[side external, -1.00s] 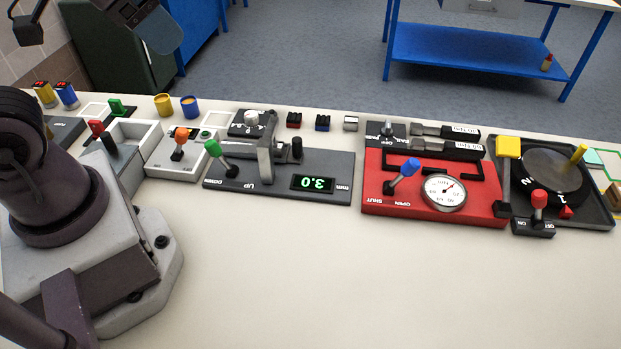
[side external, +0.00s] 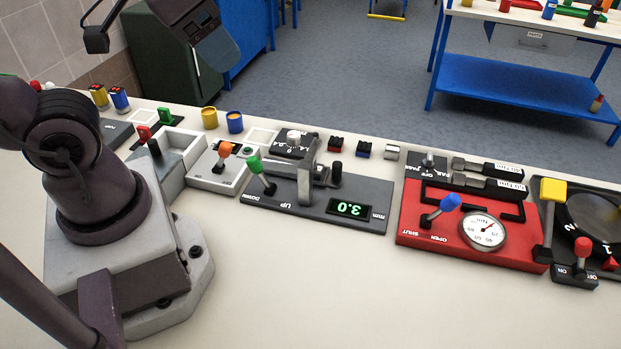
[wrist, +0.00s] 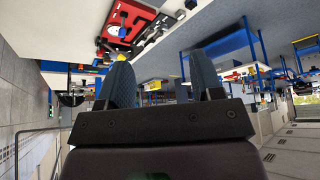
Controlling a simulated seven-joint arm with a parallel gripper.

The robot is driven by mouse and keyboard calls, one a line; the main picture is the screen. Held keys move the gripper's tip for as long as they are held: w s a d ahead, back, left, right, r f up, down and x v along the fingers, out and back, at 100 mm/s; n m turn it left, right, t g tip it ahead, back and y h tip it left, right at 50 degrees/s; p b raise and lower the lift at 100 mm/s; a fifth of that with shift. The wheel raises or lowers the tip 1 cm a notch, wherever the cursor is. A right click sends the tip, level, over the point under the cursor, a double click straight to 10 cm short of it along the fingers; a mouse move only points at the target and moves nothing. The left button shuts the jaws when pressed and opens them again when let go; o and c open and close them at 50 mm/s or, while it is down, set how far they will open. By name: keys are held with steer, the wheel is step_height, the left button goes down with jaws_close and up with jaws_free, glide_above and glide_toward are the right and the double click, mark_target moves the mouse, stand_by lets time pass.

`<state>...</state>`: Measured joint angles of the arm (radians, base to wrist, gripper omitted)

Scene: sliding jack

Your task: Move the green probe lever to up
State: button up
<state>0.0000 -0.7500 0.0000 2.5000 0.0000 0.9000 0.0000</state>
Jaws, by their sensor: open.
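The green probe lever (side external: 254,164) stands on a dark grey gauge panel (side external: 345,190). It leans to the left, toward the side marked DOWN; the UP label is to its right. The panel's green display (side external: 350,209) reads 3.0. A grey metal bracket (side external: 305,172) rises just right of the lever. My gripper (wrist: 162,80) is open and empty in the wrist view, its two fingers apart. It points out over the room and is well away from the lever. The green lever cannot be made out in the wrist view.
Left of the panel is an orange-knobbed lever (side external: 225,150) on a white box. To its right is a red panel (side external: 470,247) with a blue-knobbed lever (side external: 449,203) and a dial. Small blocks and cups line the back. The white tabletop in front is clear.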

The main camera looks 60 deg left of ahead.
stand_by(0.4)
steer(key=shift+a, duration=0.1)
steer(key=shift+c, duration=0.6)
steer(key=n+g+h, duration=0.2)
steer(key=n+h, duration=0.2)
steer(key=n, duration=2.8)
glide_toward(251, 158)
steer(key=x, duration=1)
steer(key=shift+f, duration=0.2)
steer(key=shift+c, duration=0.3)
